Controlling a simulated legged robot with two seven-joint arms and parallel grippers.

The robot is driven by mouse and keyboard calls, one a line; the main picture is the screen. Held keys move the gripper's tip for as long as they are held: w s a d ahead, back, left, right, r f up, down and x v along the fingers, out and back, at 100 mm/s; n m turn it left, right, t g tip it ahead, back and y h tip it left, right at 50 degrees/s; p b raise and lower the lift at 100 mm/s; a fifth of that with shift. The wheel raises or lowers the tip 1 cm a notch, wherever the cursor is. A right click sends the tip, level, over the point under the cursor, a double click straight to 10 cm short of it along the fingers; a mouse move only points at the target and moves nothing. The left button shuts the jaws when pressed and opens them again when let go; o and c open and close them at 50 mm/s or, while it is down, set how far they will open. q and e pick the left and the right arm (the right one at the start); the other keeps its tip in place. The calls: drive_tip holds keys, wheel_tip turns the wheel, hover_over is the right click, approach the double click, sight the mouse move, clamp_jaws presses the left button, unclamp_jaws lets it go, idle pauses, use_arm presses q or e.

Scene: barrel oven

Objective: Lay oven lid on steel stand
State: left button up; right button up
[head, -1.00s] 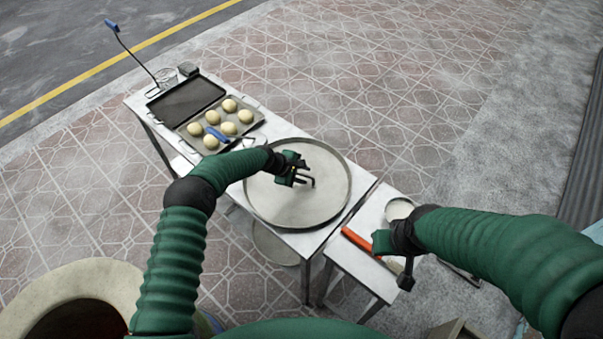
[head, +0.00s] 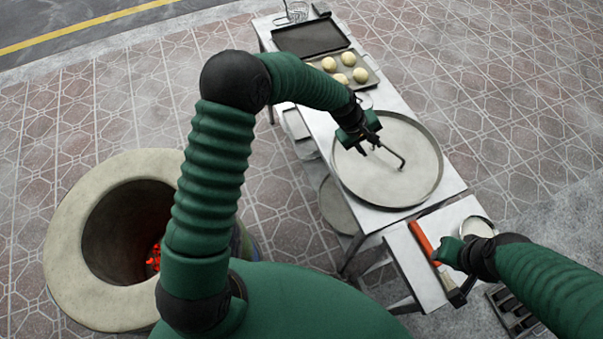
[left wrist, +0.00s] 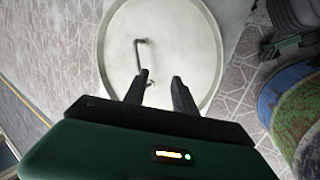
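The round pale oven lid (head: 385,185), with a raised rim, lies flat on the long steel stand (head: 445,192). A thin bent metal handle (head: 395,156) stands on its face. My left gripper (head: 368,146) is over the lid, near the handle. In the left wrist view my left gripper (left wrist: 160,86) has its fingers apart with nothing seen between them; the handle (left wrist: 139,55) is ahead of the left finger. My right gripper (head: 449,259) is over the small side table, close to an orange-handled tool (head: 422,238); its fingers are not clear.
The barrel oven (head: 70,250) stands at the left, its mouth open with glowing embers. A baking tray (head: 372,75) with several dough balls and a dark tray (head: 310,38) are at the stand's far end. A small bowl (head: 478,227) is beside my right wrist.

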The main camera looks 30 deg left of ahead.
use_arm(q)
drive_tip(key=s+a+r+m+y, duration=0.2)
drive_tip(key=s+a, duration=0.4)
drive_tip(key=s, duration=0.6)
drive_tip(key=s+a+r+m+g+y, duration=0.1)
drive_tip(key=s+a+r+m, duration=0.4)
drive_tip(key=s, duration=0.8)
drive_tip(key=a+m+y, duration=0.1)
drive_tip(key=a+m, duration=0.1)
drive_tip(key=shift+s+m, duration=0.15)
drive_tip(key=shift+m, duration=0.15)
use_arm(e)
drive_tip(key=shift+s+r, duration=0.1)
drive_tip(key=shift+s, duration=0.1)
use_arm(q)
drive_tip(key=shift+s+d, duration=0.1)
drive_tip(key=shift+d, duration=0.1)
use_arm(e)
drive_tip(key=shift+s+d, duration=0.1)
drive_tip(key=shift+s, duration=0.05)
use_arm(q)
drive_tip(key=shift+a, duration=0.1)
